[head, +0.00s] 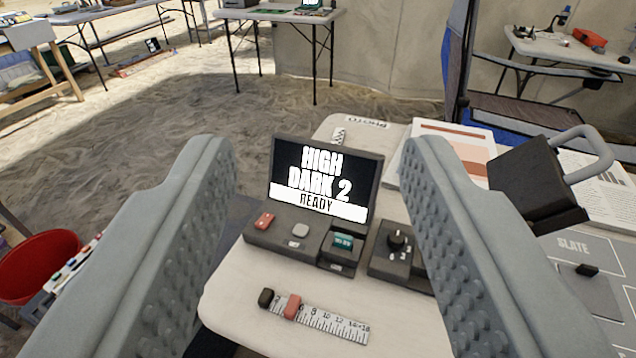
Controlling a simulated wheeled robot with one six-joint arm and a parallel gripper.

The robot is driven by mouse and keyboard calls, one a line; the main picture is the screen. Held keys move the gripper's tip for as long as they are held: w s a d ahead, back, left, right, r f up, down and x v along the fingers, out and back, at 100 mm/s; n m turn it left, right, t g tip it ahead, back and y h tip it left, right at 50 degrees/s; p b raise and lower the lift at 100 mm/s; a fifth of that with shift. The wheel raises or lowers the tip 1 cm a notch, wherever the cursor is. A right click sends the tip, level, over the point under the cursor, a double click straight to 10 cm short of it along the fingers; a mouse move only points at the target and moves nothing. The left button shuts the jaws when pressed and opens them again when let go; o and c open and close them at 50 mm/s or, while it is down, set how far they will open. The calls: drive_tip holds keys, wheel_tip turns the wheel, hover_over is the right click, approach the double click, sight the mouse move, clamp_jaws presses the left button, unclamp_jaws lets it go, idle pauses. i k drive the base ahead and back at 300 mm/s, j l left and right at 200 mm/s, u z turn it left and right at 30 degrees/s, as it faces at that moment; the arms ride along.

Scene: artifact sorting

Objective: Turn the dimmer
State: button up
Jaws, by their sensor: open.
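A black rotary knob (397,240), which looks like the dimmer, stands on a small dark box with white marks around it. The box's right end is partly hidden by my right finger. My gripper (318,150) is open and empty. Its two grey studded fingers frame the picture, with the knob between them, close to the right finger in the picture. I see no contact with the knob. Left of it is a dark console (285,240) with a red button, a grey button and a teal dial or display. Its screen (325,178) reads "HIGH DARK 2 READY".
A ruler slider (320,318) with a black and a red block lies in front on the pale table (240,290). A red bucket (40,262) stands at left.

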sight(396, 240)
drive_tip(key=z, duration=0.4)
drive_tip(key=j, duration=0.5)
drive_tip(key=i+j+u, duration=0.1)
drive_tip(key=j, duration=0.4)
drive_tip(key=i+j, duration=0.1)
drive_tip(key=j, duration=0.35)
drive_tip(key=u, duration=0.05)
